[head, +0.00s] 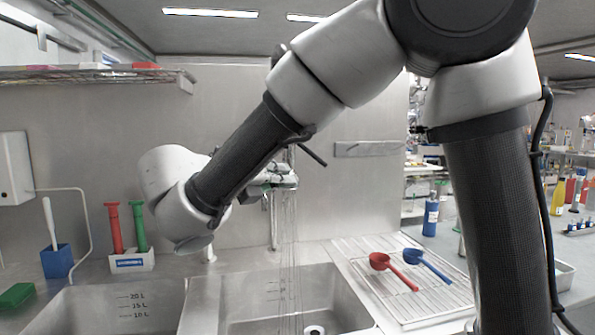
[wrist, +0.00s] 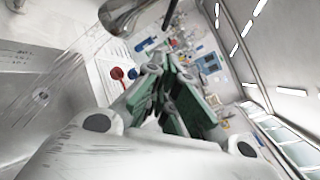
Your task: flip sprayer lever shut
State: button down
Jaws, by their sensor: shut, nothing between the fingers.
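The sprayer (wrist: 124,14) is a grey metal head at the top of the wrist view. Streams of water run from it, and in the head view they fall into the sink. A short dark bar (head: 314,155) juts out beside my arm in the head view, and a dark rod (wrist: 170,13) stands by the sprayer in the wrist view. I cannot tell for certain that either is the lever. My gripper (head: 284,179) is shut and empty, close to the water streams; its green-padded fingers (wrist: 168,92) show in the wrist view. My arm hides much of the sprayer in the head view.
A sink basin (head: 345,298) lies below. Red (head: 391,268) and blue (head: 426,262) scoops rest on the drying rack (head: 365,285) at right. Red and green-handled tools stand in a white holder (head: 132,262) at left, beside a blue holder (head: 57,262).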

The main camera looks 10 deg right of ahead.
send_near(324, 165)
notch_tip(324, 165, down, 2)
jog(key=s+d, duration=0.1)
jog(key=shift+w+d+r, duration=0.3)
jog(key=shift+w+d, duration=0.35)
jog(key=shift+w, duration=0.3)
jog(key=shift+w+d+r, duration=0.25)
jog(key=shift+w+d, duration=0.4)
jog(key=shift+w, duration=0.35)
jog(key=shift+w+d, duration=0.1)
